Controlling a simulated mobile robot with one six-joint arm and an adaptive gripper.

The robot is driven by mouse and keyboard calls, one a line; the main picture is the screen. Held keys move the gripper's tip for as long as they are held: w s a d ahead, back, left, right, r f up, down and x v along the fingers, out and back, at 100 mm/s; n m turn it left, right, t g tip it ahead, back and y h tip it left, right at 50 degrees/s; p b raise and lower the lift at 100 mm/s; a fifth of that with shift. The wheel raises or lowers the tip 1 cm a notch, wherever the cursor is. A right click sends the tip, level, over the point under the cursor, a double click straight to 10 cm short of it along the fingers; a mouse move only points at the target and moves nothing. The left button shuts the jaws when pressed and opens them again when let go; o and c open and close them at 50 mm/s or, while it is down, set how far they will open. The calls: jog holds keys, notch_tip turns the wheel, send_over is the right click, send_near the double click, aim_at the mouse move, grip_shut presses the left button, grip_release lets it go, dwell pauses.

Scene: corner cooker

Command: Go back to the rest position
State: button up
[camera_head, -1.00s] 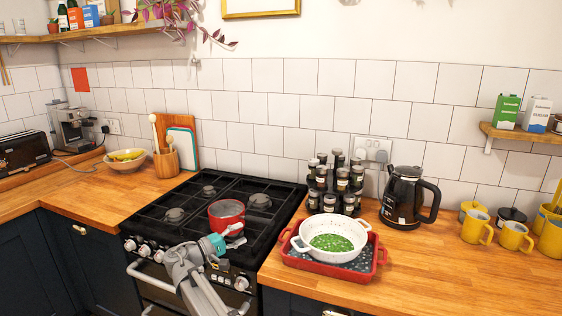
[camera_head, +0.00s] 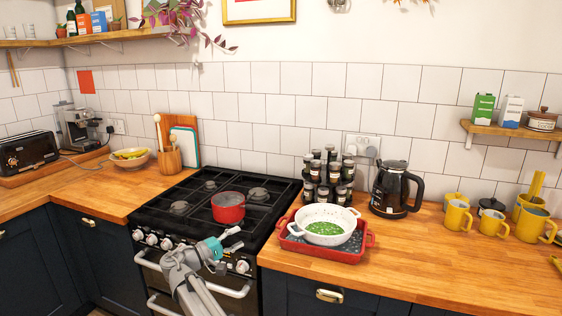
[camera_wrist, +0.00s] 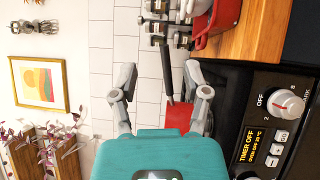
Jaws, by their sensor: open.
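My gripper (camera_head: 229,242) is in front of the cooker's front edge in the head view, low and near the knobs. In the wrist view my gripper (camera_wrist: 157,82) shows its two fingers spread apart with nothing held between them. The red pan (camera_head: 228,207) sits on the hob (camera_head: 190,215), behind my gripper and apart from it in the head view. Part of a red pan (camera_wrist: 178,117) also shows beyond the fingers in the wrist view.
A white bowl (camera_head: 347,236) with green contents stands in a red tray (camera_head: 368,241) on the right counter. A spice rack (camera_head: 318,180), black kettle (camera_head: 392,190) and yellow mugs (camera_head: 457,215) stand behind and right. The counter's front right is clear.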

jog(key=s+d+f+m+g+y+p, duration=0.2)
jog(key=s+d+f+g+y, duration=0.15)
jog(key=d, duration=0.75)
jog(key=s+d+f+m+g+y+p, duration=0.15)
jog(key=d+f+g, duration=0.3)
jog(key=d, duration=0.65)
jog(key=s+d+f+m+g+y+p, duration=0.1)
jog(key=s+d+m+y+p, duration=0.1)
jog(key=s+d+y, duration=0.2)
jog(key=s+d+f+m+g+y+p, duration=0.2)
jog(key=s+y, duration=0.4)
jog(key=s, duration=0.4)
jog(key=shift+s+d+f+m+y+p, duration=0.35)
jog(key=shift+d+p, duration=0.3)
jog(key=shift+d, duration=0.7)
